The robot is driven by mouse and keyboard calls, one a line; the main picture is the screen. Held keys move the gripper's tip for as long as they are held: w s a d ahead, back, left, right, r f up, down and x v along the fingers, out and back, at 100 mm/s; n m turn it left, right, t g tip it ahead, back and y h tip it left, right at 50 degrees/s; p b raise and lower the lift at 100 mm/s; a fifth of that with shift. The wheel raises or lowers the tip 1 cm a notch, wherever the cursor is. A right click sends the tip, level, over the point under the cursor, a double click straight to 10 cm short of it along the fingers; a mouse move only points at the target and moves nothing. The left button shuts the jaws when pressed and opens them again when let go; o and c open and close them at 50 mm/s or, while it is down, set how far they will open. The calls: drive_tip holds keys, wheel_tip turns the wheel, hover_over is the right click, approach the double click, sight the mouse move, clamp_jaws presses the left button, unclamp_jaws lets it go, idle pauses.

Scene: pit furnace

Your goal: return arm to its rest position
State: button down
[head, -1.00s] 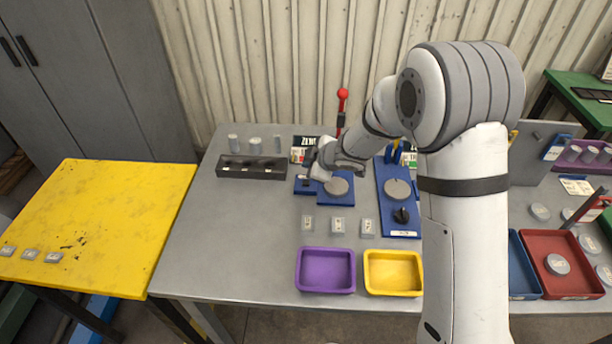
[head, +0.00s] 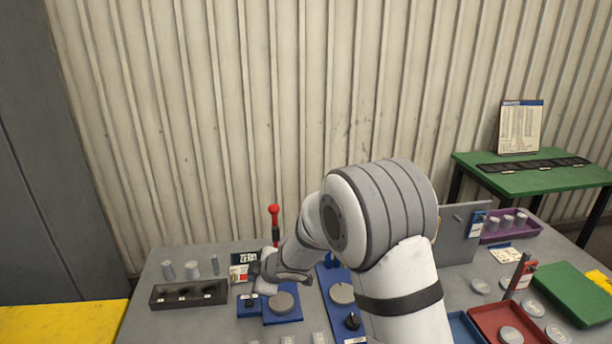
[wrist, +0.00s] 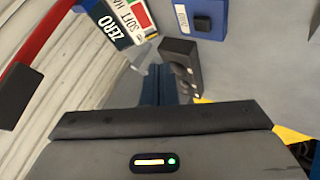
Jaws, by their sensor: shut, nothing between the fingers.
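My gripper (head: 264,278) is shut and empty. It hangs low over the grey bench (head: 195,325), beside a blue base with a round grey disc (head: 283,302). My arm reaches down to it from the right and hides part of the bench.
A red-knobbed lever (head: 274,212) stands just behind my gripper. A black holed block (head: 188,294) lies left of it, with grey cylinders (head: 192,269) behind. A ZERO sign (wrist: 108,48) is close in the wrist view. Upright panel (head: 463,235) stands right of my arm.

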drive_tip(key=d+r+m+t+h, duration=0.35)
drive_tip(key=d+r+m, duration=0.4)
drive_tip(key=d, duration=0.65)
drive_tip(key=s+d+r+m+g+h, duration=0.1)
drive_tip(key=s+d+r+m+h, duration=0.1)
drive_tip(key=s+d+r, duration=0.3)
drive_tip(key=s+d+r+m+g+h, duration=0.1)
drive_tip(key=s+d+r+m+h, duration=0.1)
drive_tip(key=d, duration=0.6)
drive_tip(key=s+d+m+g, duration=0.2)
drive_tip(key=s+d+m, duration=0.1)
drive_tip(key=s, duration=0.7)
drive_tip(key=s+d+r+m+g, duration=0.1)
drive_tip(key=s+d+m+g, duration=0.1)
drive_tip(key=s, duration=0.9)
drive_tip(key=d+m, duration=0.1)
drive_tip(key=m, duration=0.1)
drive_tip(key=shift+s+d+m, duration=0.15)
drive_tip(key=shift+s+m, duration=0.1)
drive_tip(key=shift+m, duration=0.1)
drive_tip(key=shift+r, duration=0.1)
